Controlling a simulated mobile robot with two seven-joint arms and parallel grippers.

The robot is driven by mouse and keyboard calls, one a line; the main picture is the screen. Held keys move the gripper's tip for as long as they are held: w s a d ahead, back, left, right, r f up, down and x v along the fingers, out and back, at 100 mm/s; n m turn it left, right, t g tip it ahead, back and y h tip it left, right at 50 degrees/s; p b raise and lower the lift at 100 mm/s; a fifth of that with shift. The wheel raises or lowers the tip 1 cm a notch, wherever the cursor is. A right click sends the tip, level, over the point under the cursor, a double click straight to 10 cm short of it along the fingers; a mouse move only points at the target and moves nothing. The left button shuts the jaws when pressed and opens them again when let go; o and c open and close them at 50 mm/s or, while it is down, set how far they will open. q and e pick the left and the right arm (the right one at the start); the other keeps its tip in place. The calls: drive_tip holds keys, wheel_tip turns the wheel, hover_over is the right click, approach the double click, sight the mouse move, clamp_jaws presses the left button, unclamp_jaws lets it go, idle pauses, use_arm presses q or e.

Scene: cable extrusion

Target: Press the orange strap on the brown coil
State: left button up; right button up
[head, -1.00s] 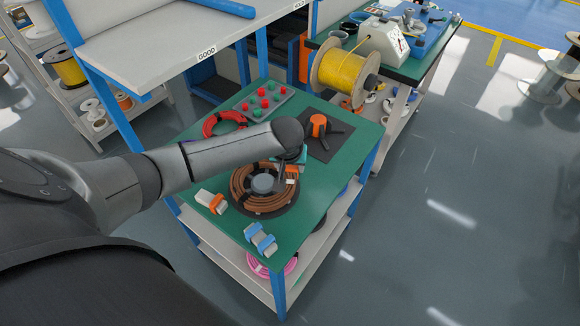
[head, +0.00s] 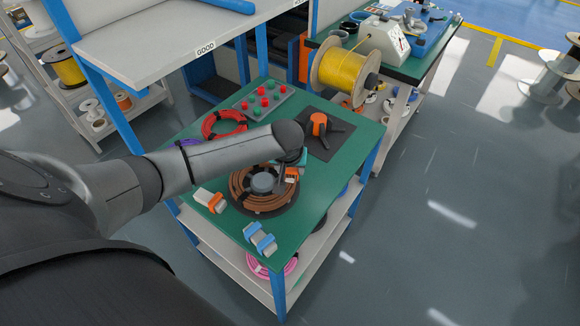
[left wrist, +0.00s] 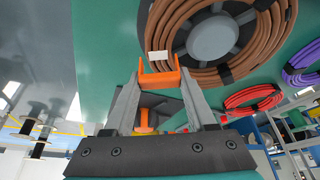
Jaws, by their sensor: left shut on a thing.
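The brown coil (head: 250,202) lies flat around a grey hub on the green table. It fills the upper right of the left wrist view (left wrist: 168,30). My left gripper (head: 289,176) is above the coil's far right edge, largely hidden by my arm in the head view. In the left wrist view my left gripper (left wrist: 157,85) is shut on the U-shaped orange strap (left wrist: 159,79), which sits between its fingertips. The strap's open side faces the coil's outer edge, beside a white tag (left wrist: 158,55). I cannot tell whether strap and coil touch. My right gripper is not in view.
A block with orange straps (head: 210,201) and one with blue straps (head: 260,239) lie near the table's front edge. A red coil (head: 224,123), a button panel (head: 262,97) and an orange device on a black mat (head: 319,124) stand behind.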

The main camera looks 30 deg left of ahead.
sight(289, 176)
use_arm(q)
drive_tip(key=shift+f+b, duration=0.35)
drive_tip(key=shift+f, duration=0.9)
drive_tip(key=shift+f, duration=0.55)
idle(0.4)
drive_tip(key=o, duration=1.1)
drive_tip(key=shift+c, duration=0.2)
drive_tip(key=shift+a, duration=0.1)
drive_tip(key=shift+a+r, duration=0.1)
drive_tip(key=shift+r+p, duration=0.55)
drive_tip(key=r+p, duration=0.3)
drive_tip(key=p, duration=0.1)
drive_tip(key=r+p, duration=0.4)
drive_tip(key=shift+d, duration=0.2)
drive_tip(key=shift+f, duration=0.1)
